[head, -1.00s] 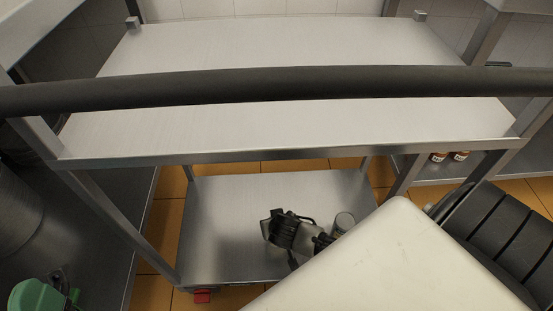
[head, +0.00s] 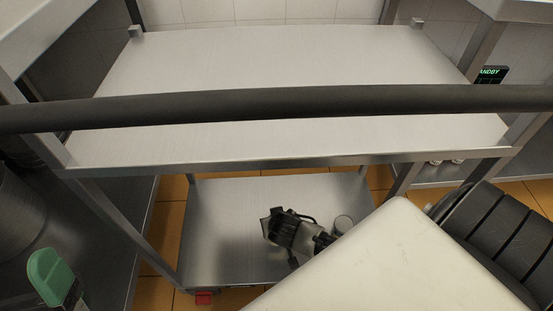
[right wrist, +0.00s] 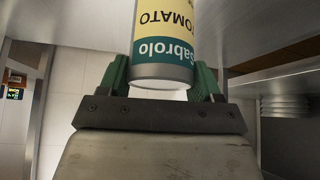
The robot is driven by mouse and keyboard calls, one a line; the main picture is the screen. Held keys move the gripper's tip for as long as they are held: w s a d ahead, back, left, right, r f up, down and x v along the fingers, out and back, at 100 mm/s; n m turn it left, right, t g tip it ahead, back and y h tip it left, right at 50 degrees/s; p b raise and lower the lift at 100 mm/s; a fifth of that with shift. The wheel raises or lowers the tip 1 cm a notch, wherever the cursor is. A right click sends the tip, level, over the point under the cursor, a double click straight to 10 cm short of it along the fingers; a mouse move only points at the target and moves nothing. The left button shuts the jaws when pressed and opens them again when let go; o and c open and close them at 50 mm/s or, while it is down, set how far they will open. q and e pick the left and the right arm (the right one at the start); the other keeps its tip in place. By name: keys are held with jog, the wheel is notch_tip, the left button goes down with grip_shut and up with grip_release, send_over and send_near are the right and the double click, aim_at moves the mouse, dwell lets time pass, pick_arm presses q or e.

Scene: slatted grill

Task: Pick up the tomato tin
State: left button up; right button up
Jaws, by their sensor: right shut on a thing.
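The tomato tin (right wrist: 165,40), with a yellow and teal label, fills the upper middle of the right wrist view, its text upside down. My right gripper (right wrist: 163,88) is shut on it, with green fingers at both sides of its near end. The fingers there are hidden. My left gripper (head: 50,275) is at the bottom left of the head view; only a green finger shows clearly.
The steel upper shelf (head: 280,60) is bare. A dark bar (head: 280,103) crosses in front of it. A pale panel (head: 400,260) hides the lower right, beside dark slats (head: 490,230). A lit standby display (head: 491,74) is at the right.

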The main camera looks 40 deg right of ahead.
jog(key=shift+s+d+r+p, duration=0.15)
jog(key=shift+r+p, duration=0.1)
jog(key=shift+r, duration=0.25)
jog(key=shift+s+d+r+p, duration=0.15)
jog(key=shift+r+p, duration=0.1)
jog(key=shift+r, duration=0.25)
pick_arm(q)
jog(key=w+f+g+y+p, duration=0.2)
jog(key=w+f+g, duration=0.3)
jog(key=w+g, duration=0.15)
notch_tip(320, 180, down, 11)
jog(key=s+a+g+y+p, duration=0.1)
jog(key=s+g+y+p, duration=0.1)
jog(key=g, duration=0.8)
jog(key=shift+a+r+y+p, duration=0.15)
jog(key=shift+a+y+p, duration=0.3)
jog(key=shift+y, duration=0.35)
pick_arm(e)
jog(key=s+d+r, duration=0.6)
jog(key=s+d, duration=0.1)
jog(key=shift+s+d+r, duration=0.15)
jog(key=shift+s+d, duration=0.1)
jog(key=shift+d, duration=0.1)
